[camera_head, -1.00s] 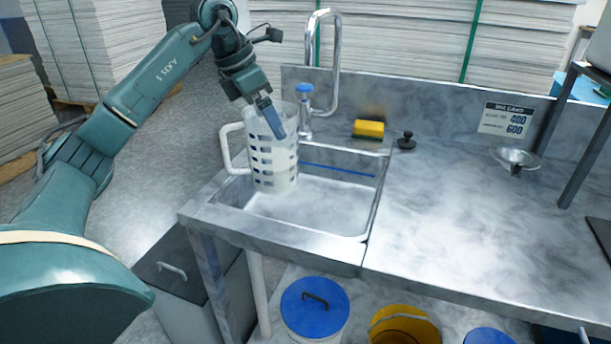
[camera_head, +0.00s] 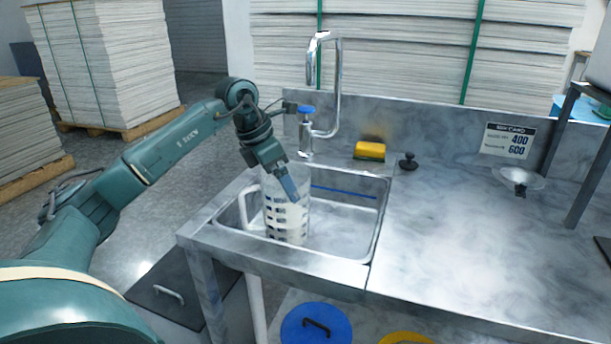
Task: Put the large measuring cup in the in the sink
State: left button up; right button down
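The large measuring cup (camera_head: 287,219) is a clear jug with dark markings and a white handle on its left side. It is upright inside the basin of the metal sink (camera_head: 345,252), towards the basin's left. My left gripper (camera_head: 289,190) reaches down to the cup's rim, with its blue-grey fingers at the cup's upper wall. The fingers overlap the rim, and their grip on the wall looks closed. Whether the cup's base touches the sink floor is hard to tell. My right gripper is not in view.
The tap (camera_head: 325,90) with a blue knob stands behind the basin. A yellow sponge (camera_head: 369,151), a black stopper (camera_head: 408,161) and a small strainer (camera_head: 520,180) sit on the counter. The counter (camera_head: 470,240) right of the sink is largely clear.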

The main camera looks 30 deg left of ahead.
aim_at(306, 175)
pick_arm(q)
jog(key=w+d, duration=0.1)
jog(key=w, duration=0.1)
jog(key=shift+w+d+r, duration=0.15)
jog(key=shift+w+d, duration=0.55)
jog(key=shift+w, duration=0.25)
jog(key=shift+w+d, duration=0.35)
jog(key=shift+w, duration=0.2)
jog(key=shift+f, duration=0.65)
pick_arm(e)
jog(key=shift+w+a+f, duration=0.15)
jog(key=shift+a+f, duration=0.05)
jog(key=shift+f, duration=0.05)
